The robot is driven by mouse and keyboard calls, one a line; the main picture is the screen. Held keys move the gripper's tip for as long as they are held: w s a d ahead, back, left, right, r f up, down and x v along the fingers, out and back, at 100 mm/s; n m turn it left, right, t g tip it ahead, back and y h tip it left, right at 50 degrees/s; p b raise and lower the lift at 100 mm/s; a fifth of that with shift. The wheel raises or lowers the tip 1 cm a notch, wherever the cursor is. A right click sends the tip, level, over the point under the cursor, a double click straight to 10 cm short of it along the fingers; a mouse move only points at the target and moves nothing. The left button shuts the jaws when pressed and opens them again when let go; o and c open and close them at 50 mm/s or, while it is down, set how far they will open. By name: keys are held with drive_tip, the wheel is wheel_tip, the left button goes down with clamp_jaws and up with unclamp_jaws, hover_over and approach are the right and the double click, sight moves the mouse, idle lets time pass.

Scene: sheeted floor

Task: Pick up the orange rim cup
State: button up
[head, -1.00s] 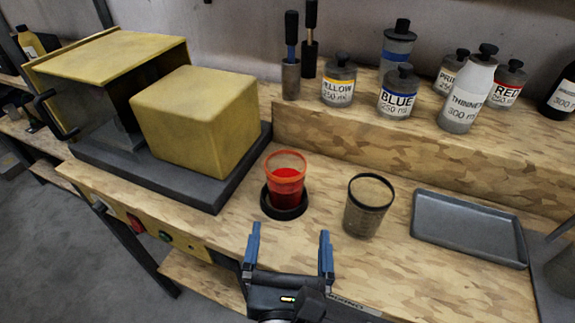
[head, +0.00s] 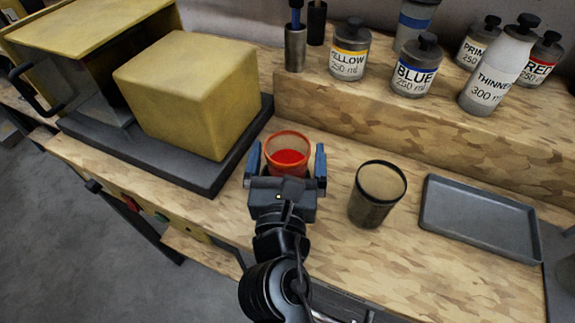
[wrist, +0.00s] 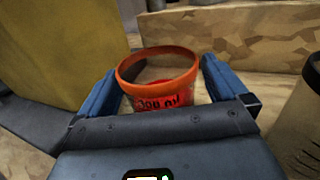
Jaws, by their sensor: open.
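The orange rim cup (head: 287,153) is clear with red contents and stands upright on the wooden bench in the head view. In the wrist view the cup (wrist: 158,82) sits between the blue fingers, with dark lettering on its red front. My gripper (head: 286,160) is open, one finger on each side of the cup. In the wrist view my gripper (wrist: 160,88) shows a small gap to the right finger; contact on the left is hard to tell. The cup's lower part and the black round base under it are hidden by my gripper.
A dark-rimmed cup (head: 377,194) stands close on the right. A grey tray (head: 480,216) lies further right. A yellow block (head: 190,92) on a dark slab (head: 215,181) is close on the left. Bottles, including a blue-labelled one (head: 414,70), stand on the raised shelf behind.

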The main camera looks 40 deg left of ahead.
drive_tip(key=shift+x, duration=1.1)
drive_tip(key=shift+c, duration=0.2)
drive_tip(key=c, duration=1.2)
